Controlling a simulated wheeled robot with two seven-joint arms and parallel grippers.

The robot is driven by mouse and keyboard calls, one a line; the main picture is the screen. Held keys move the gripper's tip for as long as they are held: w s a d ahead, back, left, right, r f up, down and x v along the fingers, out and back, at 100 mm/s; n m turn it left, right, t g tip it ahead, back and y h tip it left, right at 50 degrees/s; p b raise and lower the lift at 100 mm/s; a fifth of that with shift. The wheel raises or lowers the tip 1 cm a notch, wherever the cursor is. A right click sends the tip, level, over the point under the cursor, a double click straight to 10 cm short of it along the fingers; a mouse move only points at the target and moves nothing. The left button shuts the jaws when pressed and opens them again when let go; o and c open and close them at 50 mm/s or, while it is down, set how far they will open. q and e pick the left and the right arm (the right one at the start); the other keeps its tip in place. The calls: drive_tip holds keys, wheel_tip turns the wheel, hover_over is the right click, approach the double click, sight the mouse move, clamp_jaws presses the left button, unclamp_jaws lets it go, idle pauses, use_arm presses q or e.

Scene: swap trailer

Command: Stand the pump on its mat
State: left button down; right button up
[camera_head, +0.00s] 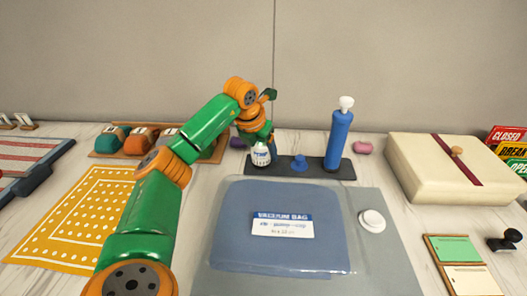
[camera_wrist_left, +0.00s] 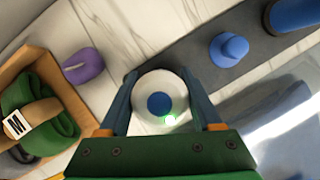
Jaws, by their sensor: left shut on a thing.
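The blue pump (camera_head: 340,138) with a white knob on top stands upright at the right end of the dark grey mat (camera_head: 318,172); its lower part shows at the top right of the left wrist view (camera_wrist_left: 292,14). My left gripper (camera_head: 258,140) is shut on a small white bottle (camera_head: 261,156) with a printed label, at the mat's left end. In the left wrist view the bottle (camera_wrist_left: 180,88), with a blue round top, sits between the two fingers. Whether its base touches the mat I cannot tell. My right gripper is out of view.
A small blue knobbed piece (camera_head: 299,163) stands on the mat between bottle and pump. In front lies a vacuum bag (camera_head: 240,235) with a white round cap (camera_head: 372,220). A purple piece (camera_wrist_left: 83,65) lies beside the mat, near a wooden tray (camera_wrist_left: 42,70). A cream box (camera_head: 425,170) is at right.

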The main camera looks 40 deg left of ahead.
use_arm(q)
drive_tip(key=shift+c, duration=0.4)
unclamp_jaws()
drive_tip(key=shift+r, duration=0.3)
drive_tip(key=p+v, duration=0.1)
drive_tip(key=v, duration=1)
drive_tip(key=shift+s+r+p, duration=0.25)
drive_tip(key=shift+p, duration=0.05)
drive_tip(key=shift+d+f, duration=0.1)
